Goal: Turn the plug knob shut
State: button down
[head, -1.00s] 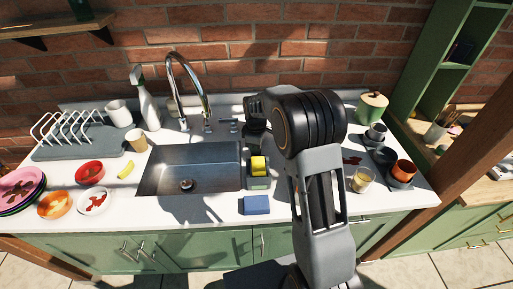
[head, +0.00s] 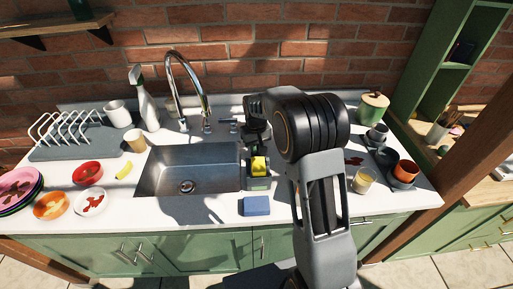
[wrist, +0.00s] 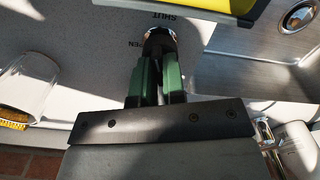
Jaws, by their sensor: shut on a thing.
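In the wrist view, my gripper (wrist: 160,64) has its green fingers closed on the plug knob (wrist: 160,35), a small dark, shiny knob on the white counter. The word SHUT is printed beyond the knob, and OPEN is partly visible to its left. The fingers hide much of the knob, and I cannot tell which word it points to. In the head view, my gripper (head: 257,147) reaches down to the right of the sink, and the knob is hidden. The sink drain (head: 186,187) shows as a round metal fitting; it also appears in the wrist view (wrist: 299,14).
The steel sink (head: 207,157) is left of my gripper. A yellow sponge (head: 259,164) stands close in front, with a blue block (head: 256,206) nearer the counter edge. The chrome faucet (head: 205,105) stands behind the sink. A glass (head: 363,180) is to the right.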

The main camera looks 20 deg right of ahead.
jog(key=shift+m, duration=1.7)
jog(key=c, duration=1.2)
grip_release()
notch_tip(320, 180, up, 14)
jog(key=shift+b, duration=0.35)
jog(key=shift+f, duration=0.1)
